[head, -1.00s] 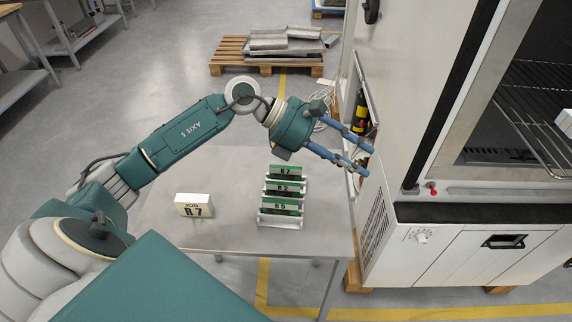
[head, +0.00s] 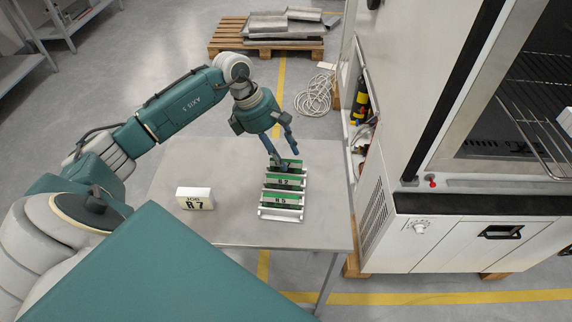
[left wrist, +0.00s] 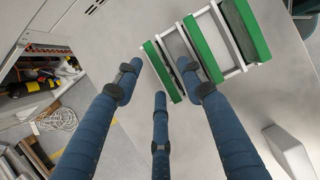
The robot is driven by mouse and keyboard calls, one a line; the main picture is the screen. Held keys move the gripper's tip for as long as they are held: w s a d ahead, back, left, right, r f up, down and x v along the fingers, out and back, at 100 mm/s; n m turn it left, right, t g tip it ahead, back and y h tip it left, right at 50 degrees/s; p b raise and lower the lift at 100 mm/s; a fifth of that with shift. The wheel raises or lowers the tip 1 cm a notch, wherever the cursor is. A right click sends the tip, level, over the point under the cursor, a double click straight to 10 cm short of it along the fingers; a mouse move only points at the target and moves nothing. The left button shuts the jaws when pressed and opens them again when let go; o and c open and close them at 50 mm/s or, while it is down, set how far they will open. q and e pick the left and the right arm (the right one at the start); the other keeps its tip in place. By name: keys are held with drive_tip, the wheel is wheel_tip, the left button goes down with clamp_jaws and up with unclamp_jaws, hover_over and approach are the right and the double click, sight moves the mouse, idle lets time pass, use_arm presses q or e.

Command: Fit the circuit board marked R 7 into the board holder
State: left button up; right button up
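A white rack (head: 284,214) on the metal table holds three green boards in a row. The far board (head: 294,164) was marked R 7 one second ago; its label is now hidden behind my fingers. The other boards are marked R 2 (head: 284,183) and R 5 (head: 281,202). My left gripper (head: 284,152) points down at the far board, its fingers spread and empty. In the left wrist view its fingertips (left wrist: 159,82) are around that board's end (left wrist: 158,68); contact cannot be told. I cannot clearly identify the board holder. My right gripper is out of view.
A white sign (head: 195,198) reading JOB R 7 stands left of the rack. At right, a large white cabinet (head: 385,225) has an open side bay holding a yellow and black part (head: 359,106). Cable (head: 314,97) lies on the floor. The table's front is clear.

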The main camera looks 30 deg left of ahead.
sight(286, 160)
use_arm(q)
drive_tip(key=shift+p+x, duration=0.35)
drive_tip(key=shift+x, duration=1.2)
clamp_jaws()
drive_tip(key=shift+r, duration=0.25)
